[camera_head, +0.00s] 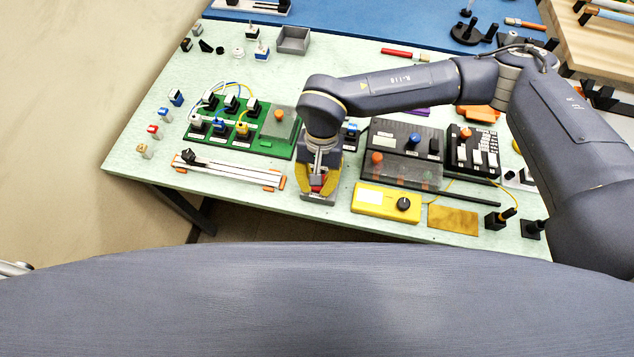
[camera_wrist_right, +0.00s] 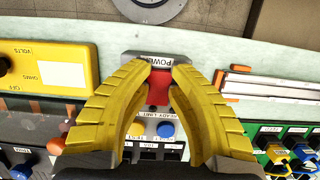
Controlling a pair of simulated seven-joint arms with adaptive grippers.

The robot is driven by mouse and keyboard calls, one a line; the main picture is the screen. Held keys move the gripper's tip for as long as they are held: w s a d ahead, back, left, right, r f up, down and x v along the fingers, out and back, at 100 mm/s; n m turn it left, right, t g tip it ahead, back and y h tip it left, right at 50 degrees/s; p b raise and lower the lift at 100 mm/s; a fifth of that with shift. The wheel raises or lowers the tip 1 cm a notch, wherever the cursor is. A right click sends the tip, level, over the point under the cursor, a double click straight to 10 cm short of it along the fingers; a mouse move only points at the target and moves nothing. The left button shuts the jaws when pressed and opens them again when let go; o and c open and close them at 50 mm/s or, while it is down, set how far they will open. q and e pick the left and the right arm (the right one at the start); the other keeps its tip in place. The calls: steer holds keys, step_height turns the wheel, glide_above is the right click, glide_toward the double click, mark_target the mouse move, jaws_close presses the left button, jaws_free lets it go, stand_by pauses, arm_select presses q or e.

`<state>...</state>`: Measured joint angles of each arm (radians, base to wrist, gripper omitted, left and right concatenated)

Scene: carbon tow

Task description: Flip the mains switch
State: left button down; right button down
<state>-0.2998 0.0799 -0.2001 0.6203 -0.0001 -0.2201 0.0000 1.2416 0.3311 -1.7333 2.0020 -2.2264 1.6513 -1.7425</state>
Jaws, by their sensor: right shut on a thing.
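In the head view the box (camera_head: 318,200) sits at the table's front edge. My right gripper (camera_head: 318,184) points down over it. In the right wrist view its yellow fingers (camera_wrist_right: 163,78) are shut on the red switch, one on each side. The fingers hide part of the switch, and I cannot tell which way it is set.
A yellow meter (camera_head: 378,201) with a black knob stands right of the box. A white rail (camera_head: 228,171) and a green board (camera_head: 262,135) with plugs lie left. Dark control panels (camera_head: 408,140) stand behind.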

steer(key=shift+s+d+f, duration=0.1)
steer(key=shift+f, duration=0.05)
steer(key=c, duration=1.1)
jaws_free()
steer(key=v, duration=1.2)
